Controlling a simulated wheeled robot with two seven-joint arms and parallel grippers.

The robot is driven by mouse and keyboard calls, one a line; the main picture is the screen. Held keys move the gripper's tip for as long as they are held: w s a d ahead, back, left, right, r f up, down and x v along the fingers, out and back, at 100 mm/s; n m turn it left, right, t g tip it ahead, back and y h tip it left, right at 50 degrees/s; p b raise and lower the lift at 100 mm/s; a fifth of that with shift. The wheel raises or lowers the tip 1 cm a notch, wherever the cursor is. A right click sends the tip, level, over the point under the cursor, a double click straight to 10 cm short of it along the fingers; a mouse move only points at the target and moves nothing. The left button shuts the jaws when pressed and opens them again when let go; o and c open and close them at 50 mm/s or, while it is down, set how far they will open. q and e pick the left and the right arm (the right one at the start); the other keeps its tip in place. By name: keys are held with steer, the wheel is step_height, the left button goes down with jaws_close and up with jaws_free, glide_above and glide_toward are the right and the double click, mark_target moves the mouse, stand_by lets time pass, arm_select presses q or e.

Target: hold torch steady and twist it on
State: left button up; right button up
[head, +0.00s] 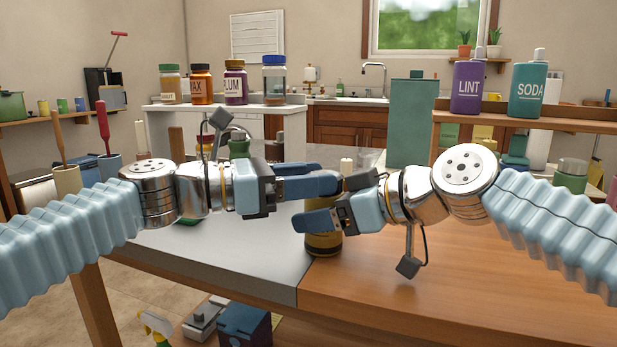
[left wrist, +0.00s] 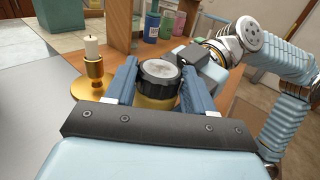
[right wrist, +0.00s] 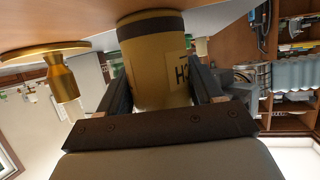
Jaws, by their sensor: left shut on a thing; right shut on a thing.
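The torch is a yellow cylinder (head: 323,243) with a black head and pale round lens (left wrist: 160,69), upright by the table's steel-wood seam. In the head view its upper part is hidden by my grippers. My left gripper (head: 330,183) is shut on the black head, one finger on each side in the left wrist view. My right gripper (head: 312,222) is lower and shut on the yellow body (right wrist: 155,75), which carries a dark-lettered label in the right wrist view. The torch's base is at or very near the tabletop; I cannot tell if it touches.
A brass candlestick (left wrist: 93,78) with a white candle stands close beside the torch, behind the grippers in the head view. A tall green box (head: 410,120) stands further back.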

arm_select(q)
steer(key=o, duration=1.1)
steer(key=shift+c, duration=0.2)
steer(key=shift+w+g, duration=0.1)
steer(key=shift+g, duration=0.2)
